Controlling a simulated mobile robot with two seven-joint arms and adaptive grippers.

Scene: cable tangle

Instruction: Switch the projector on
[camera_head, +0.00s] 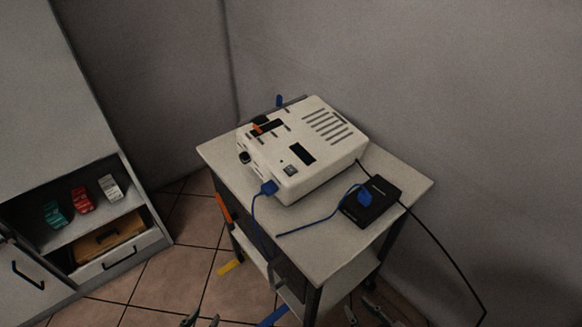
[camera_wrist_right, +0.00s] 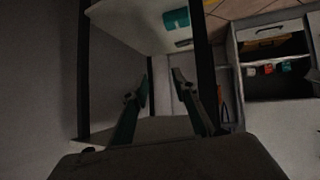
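The white projector (camera_head: 322,152) sits on the top of a small cart (camera_head: 330,255). It has vent slots, a dark rectangle and a small dark square on its casing; whether it is on cannot be told. A blue plug (camera_head: 267,188) is at its front edge, with a blue cable. Another blue plug (camera_head: 365,197) is on a black box (camera_head: 382,212) beside the projector. My left gripper (camera_head: 201,321) shows only its separated fingertips at the bottom edge, open and empty. My right gripper (camera_head: 363,312) is low in front of the cart; the right wrist view shows it open and empty (camera_wrist_right: 161,84).
A black cord (camera_head: 440,246) runs from behind the projector over the cart's right edge. A cabinet (camera_head: 135,247) at left holds green, red and white items on a shelf. Walls stand close behind the cart. Tiled floor (camera_head: 165,285) is open between cabinet and cart.

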